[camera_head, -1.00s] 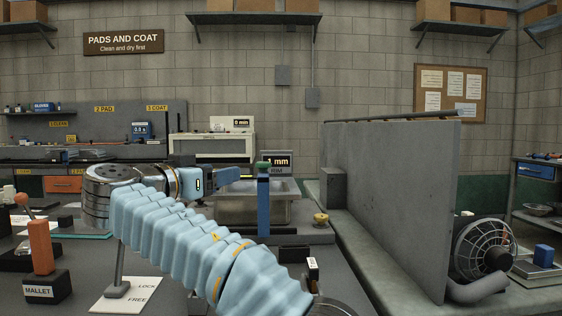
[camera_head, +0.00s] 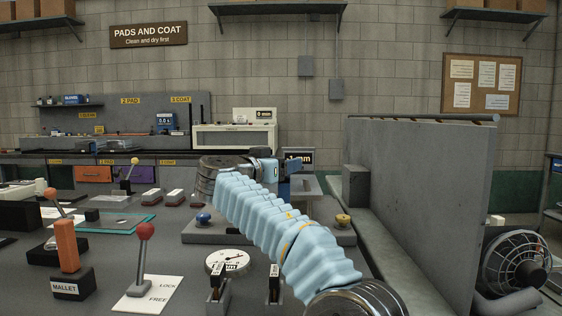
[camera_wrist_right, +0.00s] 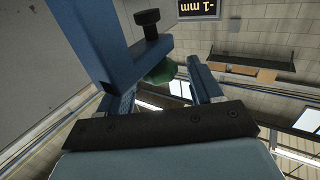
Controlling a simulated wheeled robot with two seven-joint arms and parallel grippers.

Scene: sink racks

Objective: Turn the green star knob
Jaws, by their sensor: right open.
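The green star knob (camera_wrist_right: 160,72) shows in the right wrist view as a partly hidden dark green shape beside a blue frame (camera_wrist_right: 95,45) with a black screw knob (camera_wrist_right: 147,20). My right gripper (camera_wrist_right: 163,92) is open, with one blue finger on each side of the green knob in that view. I cannot tell whether either finger touches it. In the head view my right gripper (camera_head: 283,167) is at the middle, beyond the light-blue sleeved arm, and the green knob is hidden there. My left gripper is not in view.
A grey partition (camera_head: 425,190) stands right of my arm, with a fan (camera_head: 515,260) beyond it. A display (camera_head: 300,158) stands behind the gripper.

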